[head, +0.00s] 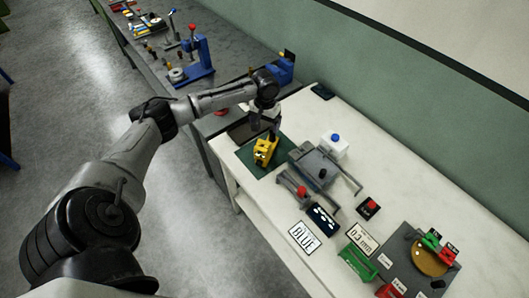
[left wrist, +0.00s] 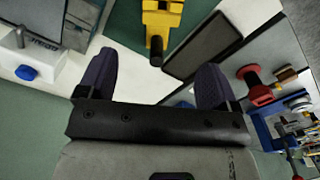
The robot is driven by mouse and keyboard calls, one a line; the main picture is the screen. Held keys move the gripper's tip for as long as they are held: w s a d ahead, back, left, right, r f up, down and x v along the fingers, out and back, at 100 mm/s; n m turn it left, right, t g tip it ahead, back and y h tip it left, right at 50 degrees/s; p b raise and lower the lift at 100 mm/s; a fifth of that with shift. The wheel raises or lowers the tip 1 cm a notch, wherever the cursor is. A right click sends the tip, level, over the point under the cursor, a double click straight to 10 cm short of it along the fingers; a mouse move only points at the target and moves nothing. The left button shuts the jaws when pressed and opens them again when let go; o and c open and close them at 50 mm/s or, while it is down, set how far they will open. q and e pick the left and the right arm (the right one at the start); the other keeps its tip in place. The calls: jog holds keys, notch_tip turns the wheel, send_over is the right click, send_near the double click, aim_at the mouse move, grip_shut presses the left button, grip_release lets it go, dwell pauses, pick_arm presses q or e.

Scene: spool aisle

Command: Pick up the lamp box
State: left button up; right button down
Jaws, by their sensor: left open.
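A white box with a blue dome on top, which looks like the lamp box (head: 333,149), stands on the white table near the wall. It also shows at the left edge of the left wrist view (left wrist: 32,66). My left gripper (head: 262,122) is open and empty, above the table's far end near the green mat and to the left of the box. In the left wrist view its fingers (left wrist: 157,62) are spread wide with nothing between them. The box lies outside the fingers, apart from them. My right gripper is not in view.
A yellow device (head: 264,150) stands on a green mat (head: 247,158) close to my left gripper. A grey fixture (head: 314,166) stands just in front of the white box. A dark flat tray (left wrist: 203,46) lies beside the mat. A red-topped black box (head: 368,207) stands nearer.

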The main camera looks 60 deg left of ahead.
aim_at(265, 145)
pick_arm(q)
jog(key=shift+f+n, duration=0.4)
notch_tip(265, 145, down, 8)
jog(key=shift+r+b, duration=0.1)
jog(key=shift+b, duration=0.35)
jog(key=shift+f+b, duration=0.3)
jog(key=shift+f, duration=2.35)
jog(key=shift+c, duration=0.4)
jog(key=c, duration=1.2)
jog(key=shift+c, duration=0.3)
jog(key=shift+r, duration=0.15)
